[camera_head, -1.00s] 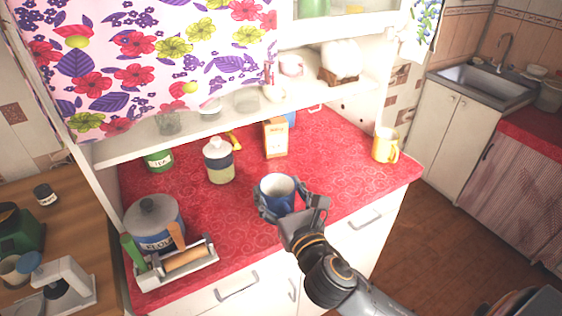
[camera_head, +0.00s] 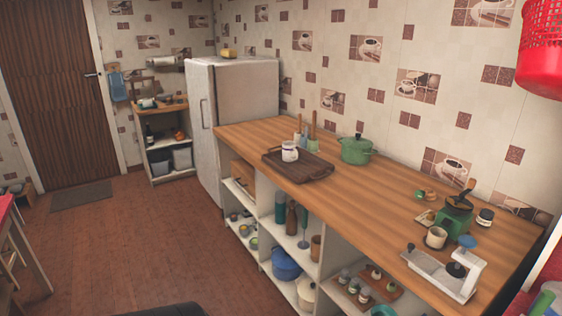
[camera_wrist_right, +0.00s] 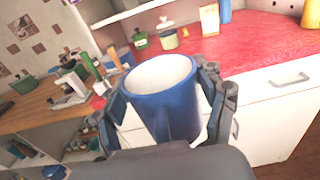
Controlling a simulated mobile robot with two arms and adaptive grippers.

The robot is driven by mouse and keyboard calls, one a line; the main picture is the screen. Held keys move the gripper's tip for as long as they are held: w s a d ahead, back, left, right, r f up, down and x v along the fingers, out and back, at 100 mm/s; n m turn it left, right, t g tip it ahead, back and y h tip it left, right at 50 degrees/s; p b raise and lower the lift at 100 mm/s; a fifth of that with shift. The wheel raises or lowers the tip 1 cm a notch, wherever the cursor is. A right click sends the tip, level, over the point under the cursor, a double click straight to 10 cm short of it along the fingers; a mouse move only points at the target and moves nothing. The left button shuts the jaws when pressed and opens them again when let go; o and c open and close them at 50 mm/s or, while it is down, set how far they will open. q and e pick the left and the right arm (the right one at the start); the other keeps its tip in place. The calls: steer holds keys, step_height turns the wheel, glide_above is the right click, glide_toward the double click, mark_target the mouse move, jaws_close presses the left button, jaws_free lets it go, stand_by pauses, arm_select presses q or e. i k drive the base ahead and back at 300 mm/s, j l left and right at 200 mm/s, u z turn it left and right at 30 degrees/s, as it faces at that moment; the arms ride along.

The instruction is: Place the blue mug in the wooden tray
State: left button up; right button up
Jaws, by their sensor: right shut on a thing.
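The blue mug (camera_wrist_right: 165,98), white inside, is upright between the fingers of my right gripper (camera_wrist_right: 163,105) in the right wrist view. The gripper is shut on it, and the mug is clear of the red counter behind. The dark wooden tray (camera_head: 316,172) lies on the wooden counter in the head view, towards its far end. A white mug or jar (camera_head: 290,151) stands in the tray at its left side. My grippers and the blue mug do not show in the head view now. My left gripper is in neither view.
The wooden counter (camera_head: 378,205) is bare between the tray and the green grinder (camera_head: 454,218). A fridge (camera_head: 240,90) adjoins the counter's far end. The floor (camera_head: 150,240) in front is open.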

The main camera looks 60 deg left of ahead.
mark_target(306, 171)
steer(key=j+u, duration=0.1)
steer(key=u, duration=0.75)
steer(key=i+u, duration=0.1)
steer(key=u, duration=0.3)
steer(key=i+j+u, duration=0.1)
steer(key=u, duration=0.35)
steer(key=i+j, duration=0.15)
steer(key=i, duration=0.4)
steer(key=i+j, duration=0.2)
steer(key=i, duration=0.35)
steer(key=i+j, duration=0.15)
steer(key=i, duration=0.45)
steer(key=i+j, duration=0.2)
steer(key=i, duration=0.35)
steer(key=u, duration=0.05)
